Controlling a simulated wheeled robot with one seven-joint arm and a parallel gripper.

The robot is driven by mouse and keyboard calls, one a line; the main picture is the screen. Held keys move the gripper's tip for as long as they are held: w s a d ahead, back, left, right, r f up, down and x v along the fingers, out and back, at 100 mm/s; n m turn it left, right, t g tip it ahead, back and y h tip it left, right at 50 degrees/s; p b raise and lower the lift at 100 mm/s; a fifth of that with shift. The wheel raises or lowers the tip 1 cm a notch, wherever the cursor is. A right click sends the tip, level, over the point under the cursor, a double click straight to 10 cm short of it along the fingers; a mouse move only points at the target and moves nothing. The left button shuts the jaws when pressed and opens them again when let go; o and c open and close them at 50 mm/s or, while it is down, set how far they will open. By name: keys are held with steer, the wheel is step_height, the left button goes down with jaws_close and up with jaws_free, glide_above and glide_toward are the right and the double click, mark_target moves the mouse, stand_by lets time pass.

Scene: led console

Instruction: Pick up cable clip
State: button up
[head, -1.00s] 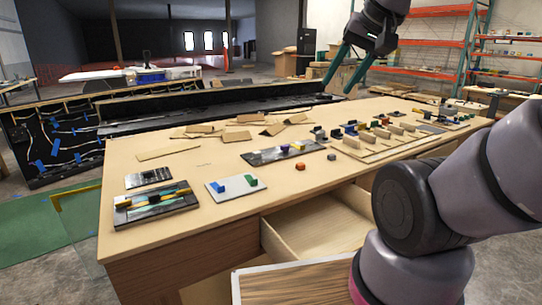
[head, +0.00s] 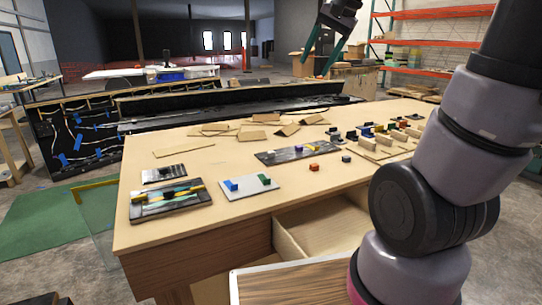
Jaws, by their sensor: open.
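My gripper (head: 314,68) is at the top of the head view, its two teal fingers apart with nothing between them. It is raised and appears well clear of the tabletop. I cannot tell for sure which small piece is the cable clip. A small orange-red block (head: 314,167) and a small dark grey block (head: 346,159) lie loose on the wooden table (head: 240,222). A blue piece (head: 231,185) and a green piece (head: 264,179) sit on a white board (head: 250,190) at the left.
A framed panel with yellow strips (head: 170,203) lies near the table's left corner. A dark board (head: 284,155) holds small pieces. Slotted wooden racks (head: 377,148) stand to the right. An open drawer (head: 322,228) juts out in front. Flat cardboard pieces (head: 262,119) lie at the back.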

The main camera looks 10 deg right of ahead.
steer(key=w+f+m+g, duration=0.2)
steer(key=w+f+m, duration=0.15)
steer(key=w, duration=0.95)
steer(key=m+g, duration=0.4)
glide_above(271, 154)
steer(key=w+d, duration=0.2)
step_height(271, 154, down, 27)
steer(key=shift+t, duration=0.3)
steer(key=shift+x, duration=2.9)
steer(key=shift+d, duration=0.15)
jaws_close()
